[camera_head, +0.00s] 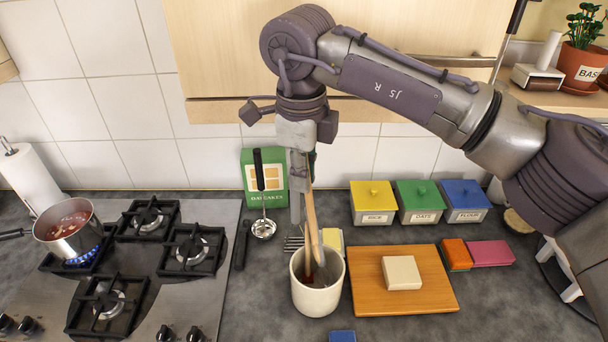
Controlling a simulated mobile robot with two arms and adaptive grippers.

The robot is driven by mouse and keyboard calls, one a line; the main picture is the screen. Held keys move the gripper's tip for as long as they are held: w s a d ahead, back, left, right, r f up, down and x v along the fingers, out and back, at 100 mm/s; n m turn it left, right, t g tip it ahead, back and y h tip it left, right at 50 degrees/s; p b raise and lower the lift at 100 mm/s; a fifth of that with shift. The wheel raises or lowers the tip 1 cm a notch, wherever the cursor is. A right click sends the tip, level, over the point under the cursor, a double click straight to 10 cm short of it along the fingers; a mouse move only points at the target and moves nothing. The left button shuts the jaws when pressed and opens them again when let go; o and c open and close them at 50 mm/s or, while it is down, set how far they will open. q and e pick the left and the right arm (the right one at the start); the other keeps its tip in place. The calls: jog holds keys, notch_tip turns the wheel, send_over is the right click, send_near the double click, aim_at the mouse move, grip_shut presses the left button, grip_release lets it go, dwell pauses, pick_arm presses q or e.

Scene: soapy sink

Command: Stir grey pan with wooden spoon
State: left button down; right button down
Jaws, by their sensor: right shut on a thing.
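The grey pan (68,235) sits at the far left on a lit burner with blue flame, and reddish food shows in it. Its handle points left. My right gripper (303,190) points down above a white crock (317,293) right of the hob. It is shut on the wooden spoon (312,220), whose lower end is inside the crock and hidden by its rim. Other utensils stand in the crock beside it. My left gripper is not in view.
Yellow, green and blue canisters (417,202) stand behind the board. The other hob burners (147,218) are empty.

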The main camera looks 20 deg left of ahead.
jog(key=shift+r, duration=0.4)
jog(key=shift+s, duration=0.1)
jog(key=s+d+r+b, duration=0.1)
jog(key=s+d+b, duration=0.1)
jog(key=s, duration=0.5)
jog(key=s+d+r+b, duration=0.1)
jog(key=s+d+b, duration=0.1)
jog(key=s+b, duration=0.3)
jog(key=shift+s+d+b, duration=0.2)
jog(key=shift+s+b, duration=0.1)
jog(key=shift+s, duration=1.3)
